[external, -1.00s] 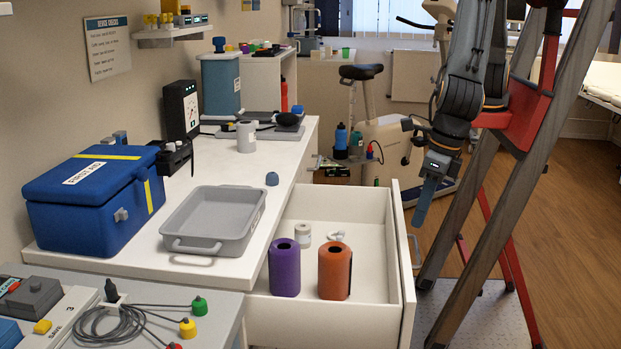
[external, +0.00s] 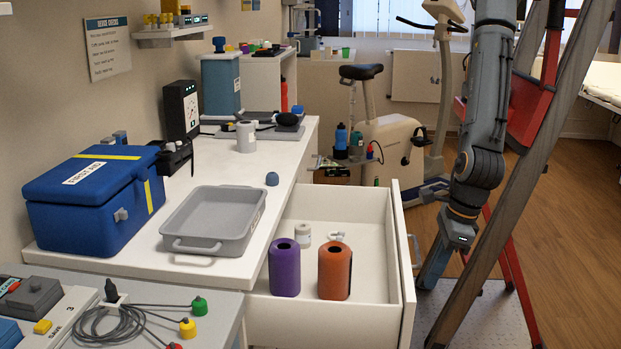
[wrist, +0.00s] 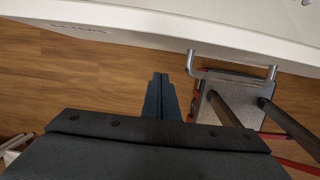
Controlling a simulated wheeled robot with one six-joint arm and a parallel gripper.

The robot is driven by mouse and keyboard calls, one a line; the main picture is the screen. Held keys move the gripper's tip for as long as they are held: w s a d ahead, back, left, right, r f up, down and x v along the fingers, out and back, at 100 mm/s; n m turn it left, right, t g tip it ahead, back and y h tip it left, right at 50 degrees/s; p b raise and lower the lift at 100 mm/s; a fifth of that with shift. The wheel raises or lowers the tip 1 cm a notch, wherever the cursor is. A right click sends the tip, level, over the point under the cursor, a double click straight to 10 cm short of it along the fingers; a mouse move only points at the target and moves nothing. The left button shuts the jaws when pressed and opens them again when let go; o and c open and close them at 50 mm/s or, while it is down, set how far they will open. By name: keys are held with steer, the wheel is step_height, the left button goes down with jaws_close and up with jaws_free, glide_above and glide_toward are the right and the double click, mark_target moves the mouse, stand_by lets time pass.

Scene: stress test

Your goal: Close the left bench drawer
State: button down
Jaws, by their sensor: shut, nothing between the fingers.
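The left bench drawer (external: 325,318) is pulled open from the white bench, its front panel (external: 402,265) toward the right. Inside it stand a purple cylinder (external: 284,268), an orange cylinder (external: 335,272) and a small white roll (external: 303,234). The metal handle (wrist: 232,75) sticks out from the white drawer front (wrist: 180,28) in the wrist view. My gripper (external: 430,280) hangs outside the drawer, just right of its front and handle, not visibly touching. In the wrist view my gripper (wrist: 160,82) is shut and empty, its tips below and left of the handle.
A wooden-and-red frame (external: 510,190) stands close right of my arm. A grey tray (external: 182,245) and a blue first aid box (external: 90,205) sit on the bench top. Wooden floor (wrist: 90,85) lies clear left of the handle in the wrist view.

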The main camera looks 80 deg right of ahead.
mark_target(279, 257)
steer(key=shift+w+r+p, duration=0.2)
steer(key=shift+w+p, duration=0.3)
steer(key=shift+w, duration=1.35)
steer(key=w+b, duration=0.7)
steer(key=w, duration=2.1)
steer(key=shift+f, duration=0.1)
steer(key=shift+w+b, duration=0.45)
steer(key=shift+w, duration=0.2)
steer(key=shift+w+r, duration=0.2)
steer(key=shift+w, duration=0.05)
